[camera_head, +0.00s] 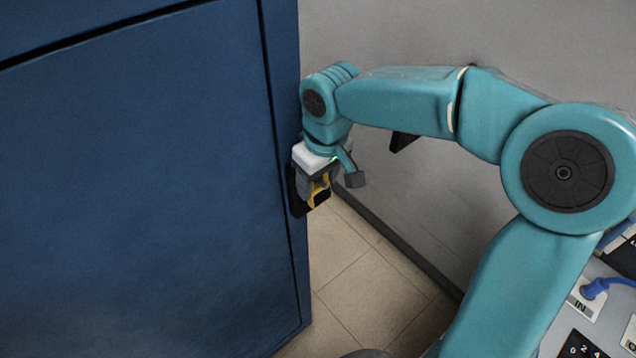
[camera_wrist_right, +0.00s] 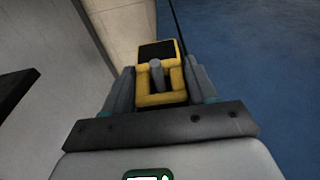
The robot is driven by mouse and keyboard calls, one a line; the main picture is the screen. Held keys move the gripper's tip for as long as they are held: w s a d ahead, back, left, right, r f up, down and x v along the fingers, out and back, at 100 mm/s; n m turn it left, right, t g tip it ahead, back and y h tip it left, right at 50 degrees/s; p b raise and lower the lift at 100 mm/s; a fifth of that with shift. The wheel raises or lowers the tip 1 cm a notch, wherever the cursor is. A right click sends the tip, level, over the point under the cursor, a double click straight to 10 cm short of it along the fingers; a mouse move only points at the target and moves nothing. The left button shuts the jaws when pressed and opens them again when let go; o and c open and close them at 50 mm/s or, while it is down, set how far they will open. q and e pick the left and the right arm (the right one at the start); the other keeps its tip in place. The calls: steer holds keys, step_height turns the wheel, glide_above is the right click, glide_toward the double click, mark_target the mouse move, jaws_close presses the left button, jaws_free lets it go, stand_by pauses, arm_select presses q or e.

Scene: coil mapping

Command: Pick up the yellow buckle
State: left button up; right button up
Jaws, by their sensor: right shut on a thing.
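The yellow buckle (camera_wrist_right: 160,84) sits between the two grey fingers of my right gripper (camera_wrist_right: 160,92) in the right wrist view. It looks like a yellow frame with a black panel at its far end and a grey peg in its middle. In the head view the buckle (camera_head: 318,190) shows as a small yellow patch, partly hidden by the fingers. My right gripper (camera_head: 316,186) is shut on it, pointing down beside the edge of the blue cabinet. My left gripper is not in view.
A grey wall (camera_head: 400,30) stands behind. Tiled floor (camera_head: 365,270) shows below. A panel with a blue cable (camera_head: 600,287) is at the lower right.

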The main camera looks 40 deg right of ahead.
steer(key=s+d+b, duration=0.1)
steer(key=s+b, duration=0.3)
steer(key=s, duration=1.3)
steer(key=w+d+r+p, duration=0.2)
steer(key=w+d+r, duration=0.8)
steer(key=w, duration=0.3)
steer(key=w+d+f+m+p, duration=0.1)
steer(key=d+f+m, duration=0.2)
steer(key=d, duration=1.1)
steer(key=s+d+f+m+t+h+p, duration=0.1)
steer(key=s+d+f+m+p, duration=0.15)
steer(key=s+d+f, duration=0.55)
steer(key=shift+m, duration=0.25)
steer(key=shift+w+d+r+p, duration=0.15)
steer(key=shift+w+p, duration=0.65)
steer(key=shift+w, duration=1.3)
steer(key=shift+w+a+r+p, duration=0.15)
steer(key=shift+w+p, duration=0.65)
steer(key=shift+w, duration=1.35)
steer(key=shift+w+d+r+p, duration=0.15)
steer(key=shift+w+p, duration=0.65)
steer(key=shift+w, duration=1.4)
steer(key=shift+f, duration=0.1)
steer(key=shift+a+f, duration=0.1)
steer(key=shift+a, duration=0.1)
